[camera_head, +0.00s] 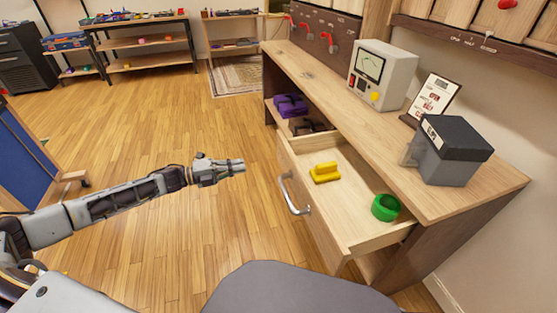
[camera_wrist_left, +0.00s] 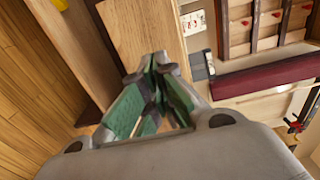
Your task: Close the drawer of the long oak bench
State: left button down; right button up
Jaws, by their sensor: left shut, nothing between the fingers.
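The long oak bench (camera_head: 320,82) runs along the right side of the head view. Its drawer (camera_head: 350,222) stands pulled out toward the left, with a silver bar handle (camera_head: 292,194) on its front. A yellow block-like piece (camera_head: 325,172) and a green ring (camera_head: 385,207) lie inside the drawer. My left gripper (camera_head: 240,165) is shut and empty, in the air to the left of the drawer front and apart from the handle. In the left wrist view its green-padded fingers (camera_wrist_left: 155,75) meet at the tips. My right gripper is not in view.
A meter box (camera_head: 382,73), a framed sign (camera_head: 437,98) and a grey box with a dark top (camera_head: 449,150) stand on the bench top. Purple pieces (camera_head: 290,106) sit on an open shelf beyond the drawer.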

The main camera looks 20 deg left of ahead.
pick_arm(q)
jog(key=shift+w+d, duration=0.15)
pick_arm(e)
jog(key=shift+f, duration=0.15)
pick_arm(q)
jog(key=b, duration=0.3)
send_near(285, 157)
jog(key=shift+x, duration=1.8)
jog(key=shift+b+x, duration=0.35)
jog(key=shift+x, duration=1.4)
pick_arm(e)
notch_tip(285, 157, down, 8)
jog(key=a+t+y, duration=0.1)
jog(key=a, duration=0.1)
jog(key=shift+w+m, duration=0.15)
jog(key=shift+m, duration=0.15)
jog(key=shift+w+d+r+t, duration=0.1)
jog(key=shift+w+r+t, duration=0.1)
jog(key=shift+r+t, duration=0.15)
pick_arm(q)
jog(key=shift+w, duration=0.1)
